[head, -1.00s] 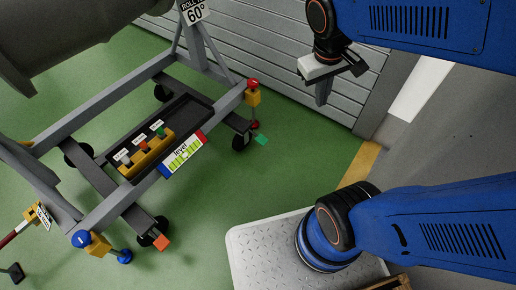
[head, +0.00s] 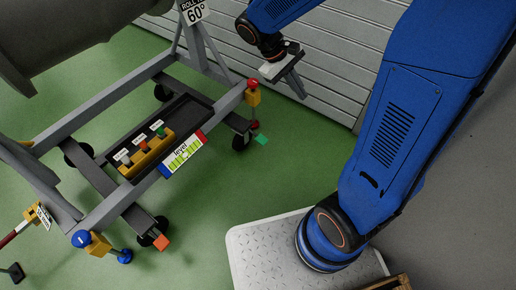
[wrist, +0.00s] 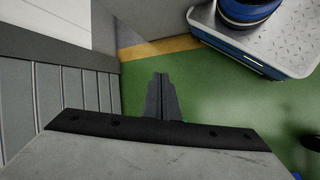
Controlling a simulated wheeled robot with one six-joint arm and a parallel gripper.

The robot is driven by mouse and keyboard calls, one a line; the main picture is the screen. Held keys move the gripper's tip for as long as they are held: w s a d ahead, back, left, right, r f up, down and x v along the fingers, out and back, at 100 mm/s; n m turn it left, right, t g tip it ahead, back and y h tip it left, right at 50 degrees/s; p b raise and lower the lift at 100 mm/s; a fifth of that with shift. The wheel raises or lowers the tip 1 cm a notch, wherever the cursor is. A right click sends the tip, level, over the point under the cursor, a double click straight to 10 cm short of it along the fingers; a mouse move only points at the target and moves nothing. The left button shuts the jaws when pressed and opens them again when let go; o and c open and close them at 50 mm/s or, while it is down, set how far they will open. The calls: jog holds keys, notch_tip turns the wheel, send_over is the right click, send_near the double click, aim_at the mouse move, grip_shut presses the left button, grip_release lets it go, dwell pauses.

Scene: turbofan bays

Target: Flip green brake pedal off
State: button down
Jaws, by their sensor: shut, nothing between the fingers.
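The green brake pedal (head: 262,140) is a small flat tab sticking out beside the dark caster (head: 241,141) at the right corner of the grey wheeled stand. Its exact tilt is too small to tell. My gripper (head: 301,92) is above and to the right of the pedal, in front of the grey slatted wall, well apart from it. In the wrist view my gripper (wrist: 160,78) has its dark fingers together with nothing between them, over green floor. The pedal cannot be made out clearly in the wrist view.
A red knob on a yellow block (head: 253,93) stands above the pedal's corner. An orange pedal (head: 161,243) is at the near caster. A tray with a yellow switch block (head: 147,153) and a level label (head: 183,154) is on the stand. Green floor (head: 220,200) right of the stand is clear.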

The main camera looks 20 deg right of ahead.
jog(key=w+a+f+n+h, duration=0.3)
jog(key=w+a+f+h, duration=0.15)
jog(key=w+f, duration=0.55)
jog(key=n+t+h, duration=0.2)
jog(key=n+h, duration=0.2)
jog(key=h, duration=0.1)
send_over(262, 140)
jog(key=s+a, duration=0.4)
notch_tip(262, 140, down, 15)
jog(key=s+a+f+n+t, duration=0.1)
jog(key=a+f+n+t, duration=0.1)
jog(key=f, duration=0.7)
jog(key=s+a+f+n+t+h, duration=0.1)
jog(key=f+n+t, duration=0.4)
jog(key=f, duration=0.5)
jog(key=s+a+f+n+t, duration=0.1)
jog(key=a+f+n+t, duration=0.2)
jog(key=f, duration=0.7)
jog(key=shift+s+a+n+t, duration=0.2)
jog(key=shift+a+n+t, duration=0.1)
jog(key=shift+t, duration=0.9)
jog(key=x, duration=1)
jog(key=shift+r, duration=0.1)
jog(key=shift+s, duration=0.15)
